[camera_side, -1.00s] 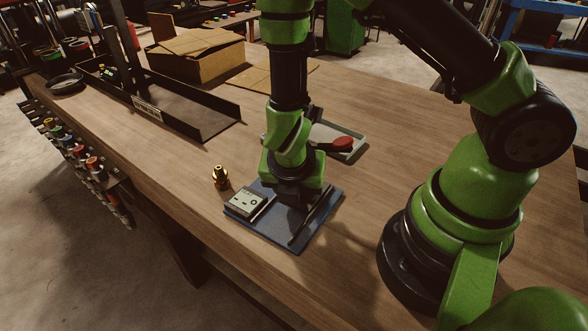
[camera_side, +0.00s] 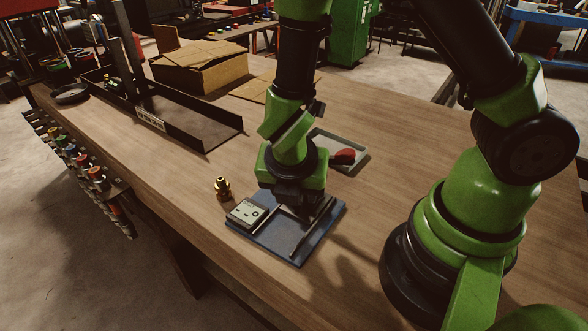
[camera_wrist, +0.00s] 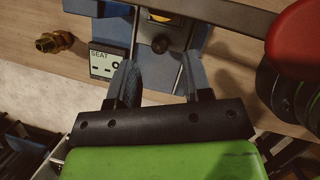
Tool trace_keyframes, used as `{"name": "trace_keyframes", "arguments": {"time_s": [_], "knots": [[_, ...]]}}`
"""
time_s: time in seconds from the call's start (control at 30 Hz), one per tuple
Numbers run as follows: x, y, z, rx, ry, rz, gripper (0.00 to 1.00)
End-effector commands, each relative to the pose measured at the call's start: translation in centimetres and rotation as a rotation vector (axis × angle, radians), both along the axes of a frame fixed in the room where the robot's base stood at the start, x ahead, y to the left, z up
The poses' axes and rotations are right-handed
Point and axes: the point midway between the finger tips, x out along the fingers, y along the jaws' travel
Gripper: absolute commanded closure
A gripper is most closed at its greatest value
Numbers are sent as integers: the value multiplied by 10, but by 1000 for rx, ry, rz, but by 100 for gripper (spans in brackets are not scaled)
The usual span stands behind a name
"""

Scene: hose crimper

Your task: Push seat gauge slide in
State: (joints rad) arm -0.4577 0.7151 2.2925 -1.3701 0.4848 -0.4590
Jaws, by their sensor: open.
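The seat gauge is a blue base plate (camera_side: 284,240) on the bench, with a pale block (camera_side: 244,212) at its left and a dark rail along its right side. In the wrist view, the pale plate (camera_wrist: 106,64) reads "SEAT". A dark round knob (camera_wrist: 160,44) stands on the slide, with a yellow spot beyond it. My gripper (camera_wrist: 160,76) is open, its fingers spread wide with nothing between them. The knob shows between and just beyond the fingers, apart from both. In the side view my gripper (camera_side: 298,210) is low over the plate and hides the knob.
A shallow tray (camera_side: 358,162) with a red-topped item lies behind my gripper. A black trough (camera_side: 200,128) and cardboard box (camera_side: 205,75) are farther back. The bench in front is clear.

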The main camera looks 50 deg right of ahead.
Motion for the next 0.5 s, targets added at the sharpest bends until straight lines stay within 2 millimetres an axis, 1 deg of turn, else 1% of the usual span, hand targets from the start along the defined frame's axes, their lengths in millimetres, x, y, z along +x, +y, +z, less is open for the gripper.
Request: {"name": "trace_keyframes", "arguments": {"time_s": [0.5], "knots": [[-4, 9, 23, 1, -3, -2, 54]]}}
